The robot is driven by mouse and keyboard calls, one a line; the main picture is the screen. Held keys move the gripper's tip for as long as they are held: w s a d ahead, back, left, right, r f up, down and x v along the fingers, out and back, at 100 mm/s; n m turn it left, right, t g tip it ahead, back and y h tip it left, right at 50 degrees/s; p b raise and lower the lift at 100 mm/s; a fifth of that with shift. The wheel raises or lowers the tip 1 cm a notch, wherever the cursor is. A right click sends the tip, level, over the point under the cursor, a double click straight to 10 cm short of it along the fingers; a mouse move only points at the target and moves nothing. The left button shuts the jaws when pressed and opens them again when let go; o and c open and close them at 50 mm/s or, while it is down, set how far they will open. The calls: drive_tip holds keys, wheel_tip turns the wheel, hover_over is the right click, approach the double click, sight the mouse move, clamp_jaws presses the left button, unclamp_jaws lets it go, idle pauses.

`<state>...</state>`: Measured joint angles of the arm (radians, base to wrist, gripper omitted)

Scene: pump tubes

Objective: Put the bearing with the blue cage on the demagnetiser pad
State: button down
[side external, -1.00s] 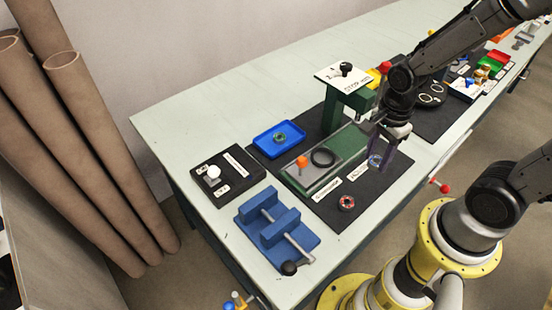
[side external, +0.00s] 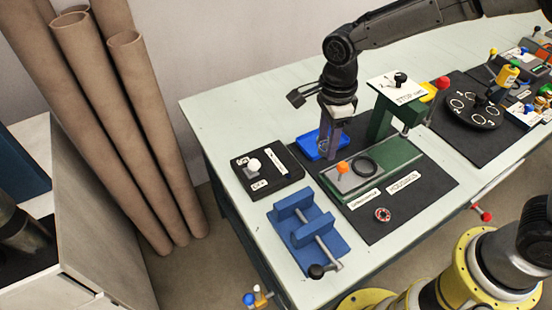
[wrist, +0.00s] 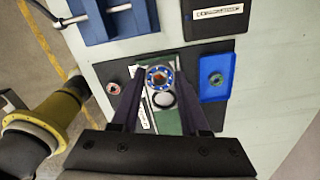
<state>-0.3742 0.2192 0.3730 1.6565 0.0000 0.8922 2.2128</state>
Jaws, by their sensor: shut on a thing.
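The bearing with the blue cage (wrist: 150,77) is between my fingertips in the wrist view, and my gripper (wrist: 161,76) is shut on it. In the side view my gripper (side external: 325,150) points down over the blue tray's area, and the bearing is hard to make out there. The demagnetiser is a green and grey block (side external: 400,157) with an orange knob (side external: 343,168) and a dark round ring-shaped pad (side external: 355,168). In the wrist view the held bearing lies in line with the block (wrist: 168,121), just above the pad in the picture.
A blue tray (wrist: 214,93) holds a green-caged bearing (wrist: 215,78). A red-caged bearing (side external: 383,214) lies on the dark mat (side external: 425,203). A green press (side external: 385,120) with a sign stands behind the block. A blue vise (side external: 308,232) and black switch box (side external: 285,178) are nearby.

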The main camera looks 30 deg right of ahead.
drive_tip(key=w+a+f, duration=0.4)
drive_tip(key=w, duration=0.5)
hover_over(276, 162)
drive_tip(key=s, duration=0.1)
drive_tip(key=f, duration=0.4)
drive_tip(key=shift+s+d+f, duration=0.1)
drive_tip(key=shift+d+f, duration=0.05)
drive_tip(key=shift+d, duration=0.1)
drive_tip(key=shift+w+a+f, duration=0.25)
drive_tip(key=shift+w+f, duration=0.45)
drive_tip(key=shift+f, duration=1.6)
drive_tip(key=shift+f, duration=0.15)
drive_tip(key=shift+f, duration=0.15)
drive_tip(key=shift+c, duration=2)
unclamp_jaws()
